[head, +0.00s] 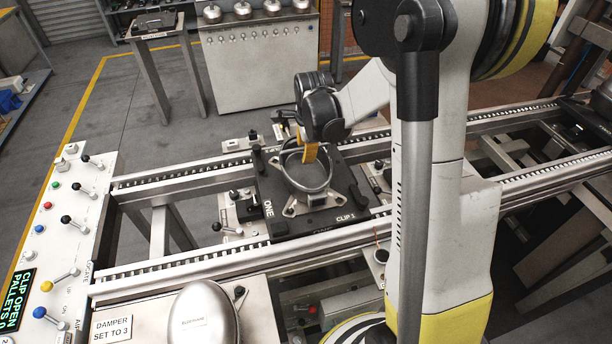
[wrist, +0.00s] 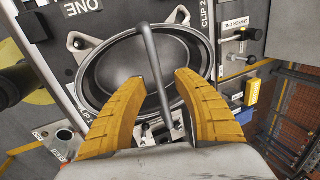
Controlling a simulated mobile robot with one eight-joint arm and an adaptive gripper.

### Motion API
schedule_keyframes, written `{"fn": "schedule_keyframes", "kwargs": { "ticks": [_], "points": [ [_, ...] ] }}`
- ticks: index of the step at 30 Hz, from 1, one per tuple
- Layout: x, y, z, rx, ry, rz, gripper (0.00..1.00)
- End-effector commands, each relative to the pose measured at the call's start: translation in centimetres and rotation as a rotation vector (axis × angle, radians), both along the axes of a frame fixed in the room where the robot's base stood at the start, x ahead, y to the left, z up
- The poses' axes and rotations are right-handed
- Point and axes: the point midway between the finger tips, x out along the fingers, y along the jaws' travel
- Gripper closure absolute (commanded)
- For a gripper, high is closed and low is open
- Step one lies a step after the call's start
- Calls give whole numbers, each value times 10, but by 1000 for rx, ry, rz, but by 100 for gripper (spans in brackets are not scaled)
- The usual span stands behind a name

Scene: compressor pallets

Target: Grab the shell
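An open, round, dark grey shell (head: 306,180) sits in the black pallet fixture (head: 277,222) on the conveyor, and its hollow inside faces up. In the wrist view the shell (wrist: 115,68) lies under and beyond the fingertips, with a thin grey bar (wrist: 154,70) crossing over it. My gripper (head: 308,152) is at the shell's far side, with its orange fingers close to the rim. In the wrist view my gripper (wrist: 162,80) is open, and the bar passes between the two fingers. I cannot tell whether the fingers touch the shell.
A closed, smooth grey dome (head: 203,315) rests at the front beside a "DAMPER SET TO 3" sign (head: 112,328). Conveyor rails run on both sides of the pallet. A lever panel (head: 62,225) stands at left. A cabinet with several domes (head: 258,60) stands behind.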

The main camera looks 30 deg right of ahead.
Motion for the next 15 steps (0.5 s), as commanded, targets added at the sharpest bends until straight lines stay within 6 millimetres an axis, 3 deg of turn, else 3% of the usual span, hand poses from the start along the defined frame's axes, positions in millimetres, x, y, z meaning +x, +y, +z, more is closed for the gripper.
{"fn": "schedule_keyframes", "kwargs": {
  "ticks": [7,10,11,15],
  "points": [
    [0,0,0,0,0,0,65],
    [0,0,0,0,0,0,96],
    [0,0,0,0,0,0,100],
    [0,0,0,0,0,0,100]
  ]
}}
